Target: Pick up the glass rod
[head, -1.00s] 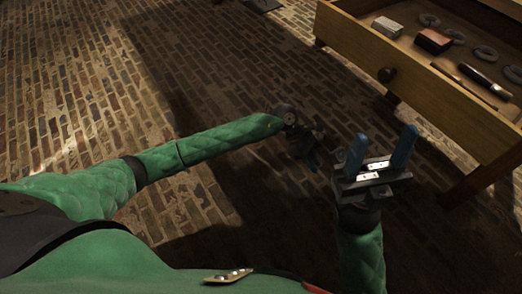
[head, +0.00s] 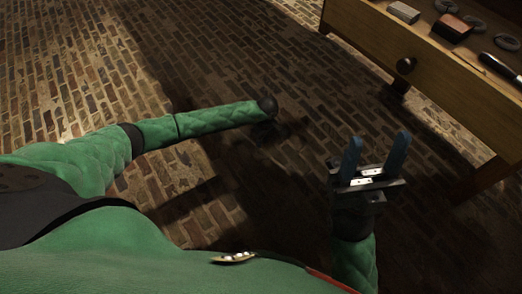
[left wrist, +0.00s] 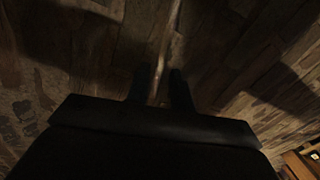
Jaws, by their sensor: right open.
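In the left wrist view a thin, pale, see-through strip, which looks like the glass rod (left wrist: 165,45), runs from between my left fingers up to the top edge. My left gripper (left wrist: 161,88) has its two dark fingers close together on either side of it; deep shadow hides the exact contact. In the head view my left gripper (head: 272,132) is a dark shape low over the brick floor, and the rod cannot be made out there. My right gripper (head: 374,148) has its blue fingers wide apart, empty, pointing up in the picture.
The brick floor (head: 60,80) on the left is clear.

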